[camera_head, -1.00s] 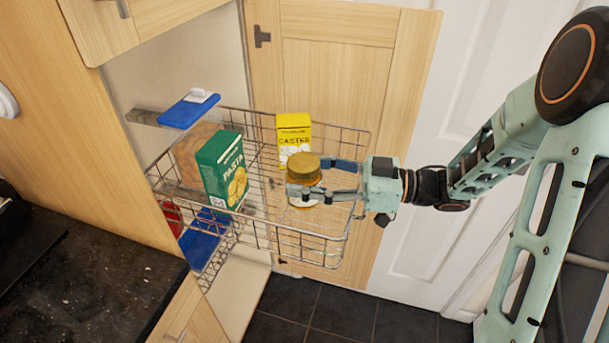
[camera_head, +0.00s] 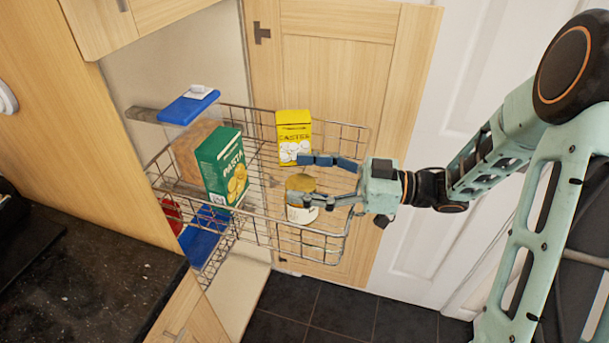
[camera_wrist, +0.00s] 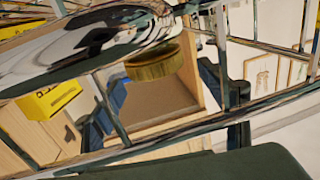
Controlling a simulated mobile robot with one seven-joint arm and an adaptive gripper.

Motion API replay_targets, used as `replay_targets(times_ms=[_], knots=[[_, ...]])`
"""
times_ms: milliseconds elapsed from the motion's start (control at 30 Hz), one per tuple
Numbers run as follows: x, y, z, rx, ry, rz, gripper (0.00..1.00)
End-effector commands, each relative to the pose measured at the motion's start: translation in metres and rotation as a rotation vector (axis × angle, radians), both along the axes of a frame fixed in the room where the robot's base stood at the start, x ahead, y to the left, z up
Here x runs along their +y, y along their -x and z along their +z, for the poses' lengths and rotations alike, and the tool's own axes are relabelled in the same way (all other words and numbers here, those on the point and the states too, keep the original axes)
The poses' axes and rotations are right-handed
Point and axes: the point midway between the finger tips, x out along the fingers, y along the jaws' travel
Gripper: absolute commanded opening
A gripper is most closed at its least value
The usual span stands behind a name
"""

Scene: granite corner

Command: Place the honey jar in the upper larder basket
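The honey jar (camera_head: 301,213), with a gold lid and pale label, is in the right part of the upper wire basket (camera_head: 349,215). My gripper (camera_head: 307,178) is open at the basket's right side, its blue-grey fingers spread apart. The nearer finger passes in front of the jar and the farther one is behind it. In the wrist view the jar's gold lid (camera_wrist: 158,62) lies between the two dark fingers (camera_wrist: 160,100), with space around it. Whether the jar touches the nearer finger or the basket floor cannot be told.
A green pasta box (camera_head: 223,168) stands in the basket's left part, and a yellow box (camera_head: 294,137) stands at the back. A lower basket with a blue item (camera_head: 203,244) is underneath. The wooden door (camera_head: 340,65) is behind, and a dark worktop (camera_head: 90,275) is front left.

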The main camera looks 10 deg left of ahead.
Motion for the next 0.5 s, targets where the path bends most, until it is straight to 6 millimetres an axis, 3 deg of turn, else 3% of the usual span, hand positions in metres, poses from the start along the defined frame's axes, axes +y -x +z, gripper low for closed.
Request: replay_targets(times_ms=[233, 367, 500], knots=[[0.0, 0.0, 0.002, -0.001, 0.0, 0.0, 0.68], [0.0, 0.0, 0.016, -0.002, 0.001, 0.0, 0.68], [-0.028, -0.004, 0.01, 0.0, 0.002, -0.007, 0.68]])
